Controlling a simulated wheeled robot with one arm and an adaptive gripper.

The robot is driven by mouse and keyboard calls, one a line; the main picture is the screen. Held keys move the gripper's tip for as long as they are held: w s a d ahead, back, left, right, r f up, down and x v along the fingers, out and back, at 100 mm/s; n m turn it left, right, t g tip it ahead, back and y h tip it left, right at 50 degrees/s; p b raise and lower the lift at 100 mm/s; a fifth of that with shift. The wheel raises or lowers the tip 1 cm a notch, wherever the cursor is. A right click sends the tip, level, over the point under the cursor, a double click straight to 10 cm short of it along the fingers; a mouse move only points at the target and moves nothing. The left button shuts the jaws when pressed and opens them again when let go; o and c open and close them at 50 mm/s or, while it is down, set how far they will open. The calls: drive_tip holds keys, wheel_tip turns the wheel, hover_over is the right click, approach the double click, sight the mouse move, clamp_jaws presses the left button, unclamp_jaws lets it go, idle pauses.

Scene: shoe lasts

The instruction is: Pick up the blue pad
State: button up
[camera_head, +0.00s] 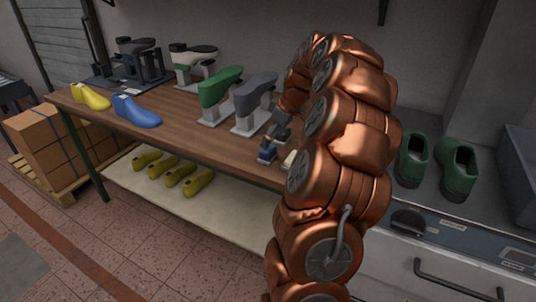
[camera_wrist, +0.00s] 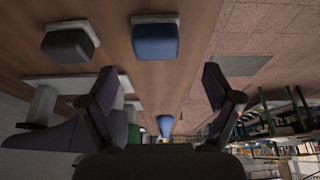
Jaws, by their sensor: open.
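The blue pad (camera_wrist: 155,42) sits on the wooden table at the top centre of the wrist view, with a pale block at its end. In the head view a small blue patch that looks like the pad (camera_head: 267,153) shows by my arm. My gripper (camera_wrist: 158,75) is open and empty, its two dark fingers spread to either side of the pad's line and apart from it. In the head view my gripper (camera_head: 281,127) is partly hidden behind my copper arm.
A dark grey pad (camera_wrist: 68,44) sits left of the blue one in the wrist view. The wooden table (camera_head: 185,128) carries a green shoe form (camera_head: 218,88), a grey one (camera_head: 255,93), a blue last (camera_head: 137,112) and a yellow last (camera_head: 91,97). Green shoes (camera_head: 457,168) stand on the right counter.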

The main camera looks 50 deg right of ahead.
drive_tip(key=shift+d+p+x, duration=0.2)
drive_tip(key=shift+p+x, duration=0.1)
drive_tip(key=shift+x, duration=1.25)
drive_tip(key=shift+d+p+x, duration=0.15)
drive_tip(key=shift+p+x, duration=0.15)
drive_tip(key=shift+x, duration=1.25)
drive_tip(key=c, duration=1.3)
drive_tip(key=shift+r+b, duration=0.4)
drive_tip(key=shift+r, duration=1.05)
drive_tip(key=shift+s+a+r, duration=0.1)
drive_tip(key=shift+a+r, duration=0.05)
drive_tip(key=shift+r, duration=0.1)
drive_tip(key=s+a+b, duration=0.1)
drive_tip(key=s+a, duration=0.2)
drive_tip(key=s+a+r, duration=0.1)
drive_tip(key=s+a, duration=0.3)
drive_tip(key=s+a+b, duration=0.1)
drive_tip(key=s+a, duration=0.2)
drive_tip(key=s, duration=0.1)
drive_tip(key=shift+s+a+r+b, duration=0.2)
drive_tip(key=shift+s+a+b, duration=0.1)
drive_tip(key=shift+a, duration=0.1)
